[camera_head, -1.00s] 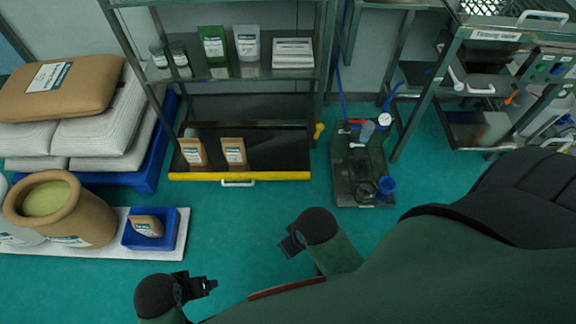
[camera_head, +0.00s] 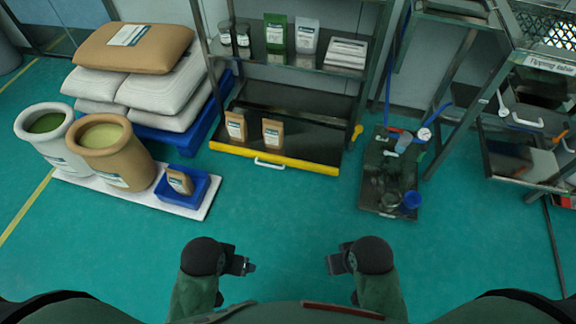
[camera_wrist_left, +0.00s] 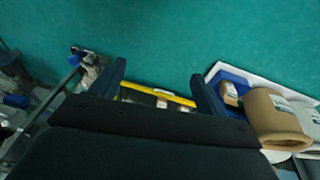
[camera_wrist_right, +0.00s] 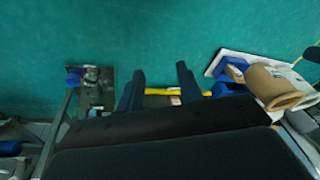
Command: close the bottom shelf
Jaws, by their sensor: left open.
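The bottom shelf (camera_head: 300,135) of the metal rack is a dark tray sticking out at the front. It has a yellow front edge (camera_head: 310,163) with a white handle (camera_head: 270,162). Two brown pouches (camera_head: 235,126) (camera_head: 272,133) stand on it. My left gripper (camera_head: 248,265) is open and empty, in front of and below the shelf in the head view. My right gripper (camera_head: 334,265) is open and empty beside it, also apart from the shelf. The yellow edge also shows beyond the fingers in the left wrist view (camera_wrist_left: 145,90) and right wrist view (camera_wrist_right: 160,91).
A blue bin (camera_head: 197,190) and tan barrel (camera_head: 125,160) stand on a white board at left, before stacked sacks (camera_head: 150,90). A dark platform (camera_head: 375,180) with a blue cup (camera_head: 412,200) is at right. The green floor between shelf and grippers is clear.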

